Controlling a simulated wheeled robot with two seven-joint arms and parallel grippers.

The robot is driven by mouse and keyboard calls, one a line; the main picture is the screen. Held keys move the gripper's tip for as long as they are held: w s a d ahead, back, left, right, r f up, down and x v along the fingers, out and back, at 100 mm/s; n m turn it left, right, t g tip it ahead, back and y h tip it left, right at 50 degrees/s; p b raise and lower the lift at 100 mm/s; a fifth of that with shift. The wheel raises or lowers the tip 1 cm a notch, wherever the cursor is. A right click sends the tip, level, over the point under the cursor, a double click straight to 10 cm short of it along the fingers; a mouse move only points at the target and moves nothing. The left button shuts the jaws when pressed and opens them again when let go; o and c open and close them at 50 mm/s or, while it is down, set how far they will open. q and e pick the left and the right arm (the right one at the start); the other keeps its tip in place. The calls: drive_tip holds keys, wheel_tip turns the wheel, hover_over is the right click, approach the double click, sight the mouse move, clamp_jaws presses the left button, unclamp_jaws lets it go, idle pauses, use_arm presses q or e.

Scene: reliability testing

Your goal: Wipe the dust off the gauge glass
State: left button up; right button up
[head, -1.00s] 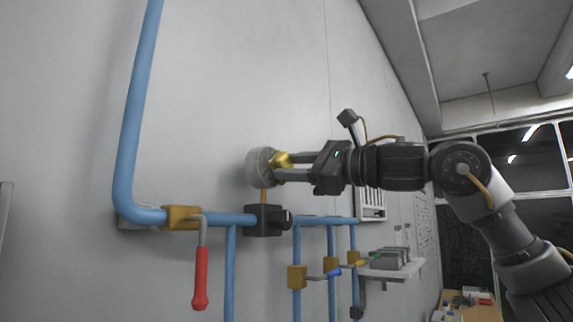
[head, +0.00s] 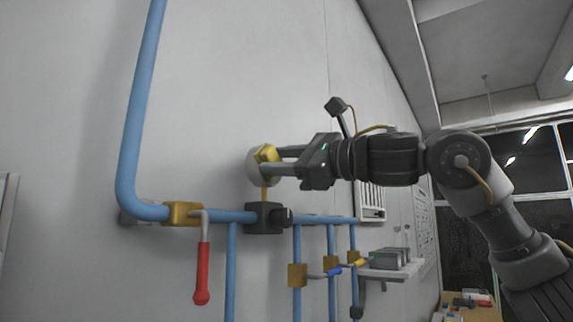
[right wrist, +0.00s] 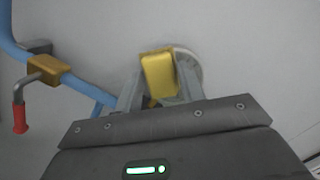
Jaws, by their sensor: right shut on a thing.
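The round gauge (head: 254,173) sits on a short brass stem above the blue pipe, and its pale edge shows behind the yellow cloth or pad. In the right wrist view the gauge (right wrist: 189,66) shows as a pale rim to the right of the pad. My right gripper (head: 276,163) is shut on the yellow pad (head: 266,154), which is at the gauge's face; I cannot tell whether they touch. The pad (right wrist: 158,73) hides most of the gauge glass in the right wrist view. Dust cannot be made out. My left gripper is not in view.
Blue pipes (head: 137,110) run along the wall. A red-handled valve (head: 202,275) hangs at left, and a black fitting (head: 262,218) is under the gauge. Valves with blue (head: 332,272) and yellow handles are lower right. A shelf (head: 392,270) holds grey boxes.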

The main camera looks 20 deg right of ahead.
drive_tip(key=shift+w+d, duration=0.1)
drive_tip(key=shift+d, duration=0.05)
drive_tip(key=shift+d, duration=0.1)
drive_tip(key=v, duration=0.6)
drive_tip(key=shift+s+a+r+b, duration=0.3)
drive_tip(key=shift+a+r+b, duration=0.05)
drive_tip(key=shift+b, duration=0.05)
drive_tip(key=v, duration=0.3)
drive_tip(key=shift+s+a+r, duration=0.1)
drive_tip(key=shift+s+r, duration=0.05)
drive_tip(key=shift+r, duration=0.05)
drive_tip(key=shift+a, duration=0.1)
idle(0.4)
drive_tip(key=x, duration=0.7)
drive_tip(key=shift+w+f+p, duration=0.3)
drive_tip(key=shift+w+f, duration=0.1)
drive_tip(key=shift+w, duration=0.2)
